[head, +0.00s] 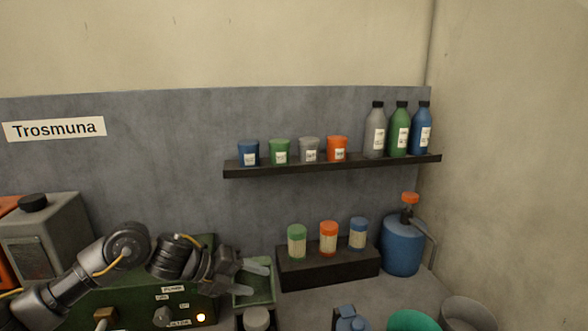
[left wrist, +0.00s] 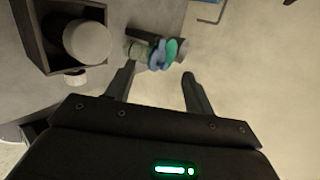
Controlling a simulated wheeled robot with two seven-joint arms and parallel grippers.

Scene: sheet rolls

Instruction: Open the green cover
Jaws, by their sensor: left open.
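A green machine (head: 130,303) stands at the lower left in the head view, with small labels, a grey knob (head: 162,317) and a lit yellow lamp. A green tray-like part (head: 262,296) shows at its right end. I cannot tell which green part is the cover. My left gripper (head: 257,278) is open and empty, with its fingers over or beside that tray-like part; contact cannot be told. In the left wrist view its two fingers (left wrist: 158,74) are spread apart with nothing between them. My right gripper is not in view.
A dark shelf (head: 340,164) holds cups and bottles. Below it, a dark stand (head: 328,270) carries three lidded jars. A blue pump container (head: 401,245) stands right of it. A blue object (head: 350,320) and a green bowl (head: 412,321) sit at the front. A grey canister (head: 45,235) stands left.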

